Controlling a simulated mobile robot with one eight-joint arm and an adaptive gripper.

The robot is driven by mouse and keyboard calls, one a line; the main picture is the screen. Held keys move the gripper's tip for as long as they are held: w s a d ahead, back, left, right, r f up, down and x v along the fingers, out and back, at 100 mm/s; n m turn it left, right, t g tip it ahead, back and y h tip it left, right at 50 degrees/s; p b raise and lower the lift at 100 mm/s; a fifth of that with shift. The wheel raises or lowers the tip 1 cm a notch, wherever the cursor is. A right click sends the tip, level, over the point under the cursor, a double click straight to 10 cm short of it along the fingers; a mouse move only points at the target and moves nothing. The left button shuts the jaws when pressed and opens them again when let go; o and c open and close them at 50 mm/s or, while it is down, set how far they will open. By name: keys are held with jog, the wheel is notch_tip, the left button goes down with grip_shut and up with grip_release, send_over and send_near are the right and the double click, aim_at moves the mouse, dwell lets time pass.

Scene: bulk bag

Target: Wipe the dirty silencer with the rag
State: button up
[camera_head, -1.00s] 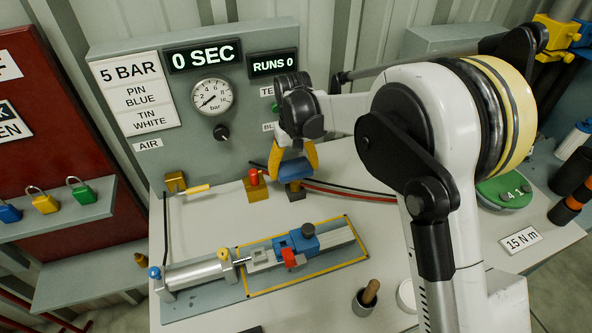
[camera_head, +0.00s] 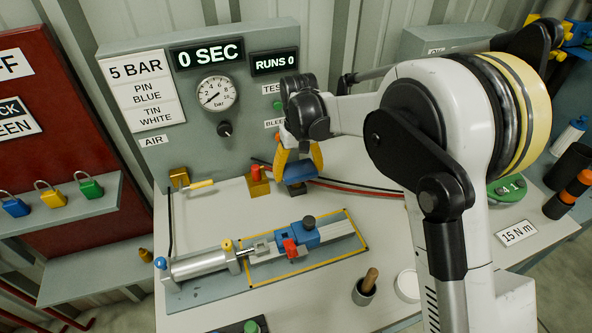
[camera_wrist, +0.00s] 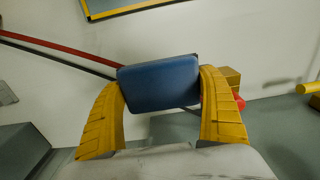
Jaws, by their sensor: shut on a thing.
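My gripper (camera_head: 299,160) has yellow fingers shut on a blue, pad-like block (camera_head: 299,172), which may be the rag. In the wrist view the blue block (camera_wrist: 158,83) sits between both fingers, off the bench top. My gripper is in front of the gauge panel, right of a brass block with a red top (camera_head: 257,181). I cannot tell for certain which thing is the silencer. A small bronze-coloured piece (camera_head: 146,255) at the bench's left edge could be it, but dirt on it is too small to make out.
A cylinder (camera_head: 203,264) and a blue-and-red clamp fixture (camera_head: 305,234) lie across the bench. A yellow-handled brass valve (camera_head: 180,178) stands at the back left. Hoses run behind my gripper. A pot with a wooden handle (camera_head: 365,287) stands in front.

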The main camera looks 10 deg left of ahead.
notch_tip(320, 180, up, 2)
jog(key=shift+w+r, duration=0.1)
jog(key=shift+r+p, duration=1.9)
jog(key=shift+r, duration=0.75)
